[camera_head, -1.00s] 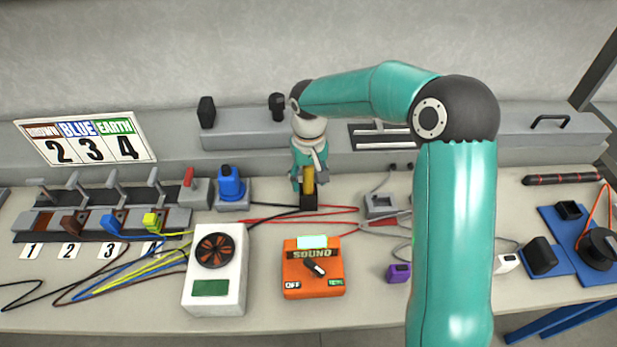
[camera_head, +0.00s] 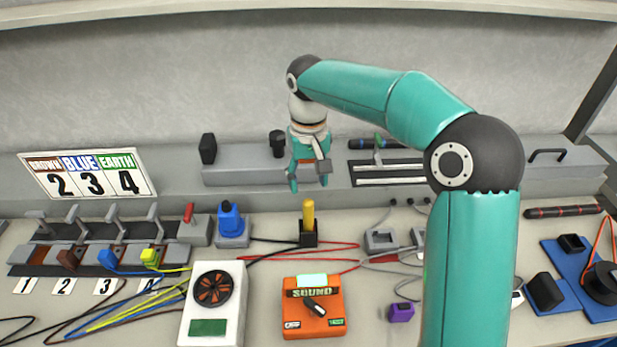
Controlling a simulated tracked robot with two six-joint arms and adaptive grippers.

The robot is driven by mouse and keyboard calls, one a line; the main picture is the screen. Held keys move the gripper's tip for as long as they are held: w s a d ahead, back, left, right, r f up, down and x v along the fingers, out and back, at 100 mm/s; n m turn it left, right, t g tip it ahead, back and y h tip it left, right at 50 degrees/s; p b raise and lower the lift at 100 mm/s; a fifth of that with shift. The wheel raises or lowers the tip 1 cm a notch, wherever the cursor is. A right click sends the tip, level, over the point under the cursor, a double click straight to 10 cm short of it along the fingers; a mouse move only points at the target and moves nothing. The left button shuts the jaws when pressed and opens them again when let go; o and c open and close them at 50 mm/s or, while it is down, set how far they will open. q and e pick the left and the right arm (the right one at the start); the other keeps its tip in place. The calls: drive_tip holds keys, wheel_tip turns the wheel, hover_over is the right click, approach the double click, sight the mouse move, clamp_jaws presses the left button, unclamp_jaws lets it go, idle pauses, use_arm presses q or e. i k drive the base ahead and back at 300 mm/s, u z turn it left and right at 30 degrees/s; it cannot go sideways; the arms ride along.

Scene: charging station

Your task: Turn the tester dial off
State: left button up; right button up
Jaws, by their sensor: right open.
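The tester is an orange box (camera_head: 318,325) marked "SOUND" at the front middle of the bench, with "OFF" at its lower left and a green label at its lower right. Its black dial (camera_head: 315,306) has a light pointer lying slantwise, one end toward the lower right. My right gripper (camera_head: 308,182) is open and empty, pointing down above and behind a yellow-handled plug (camera_head: 308,216) that stands upright in a black holder. The gripper is well apart from the tester. My left gripper is not in view.
A white box with a fan (camera_head: 213,289) stands left of the tester. A small purple block (camera_head: 401,312) lies to its right. Red and black cables (camera_head: 290,246) run behind it. A blue plug (camera_head: 230,220) and several levers are at the left.

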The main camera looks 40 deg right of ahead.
sight(315, 310)
drive_tip(key=k, duration=1)
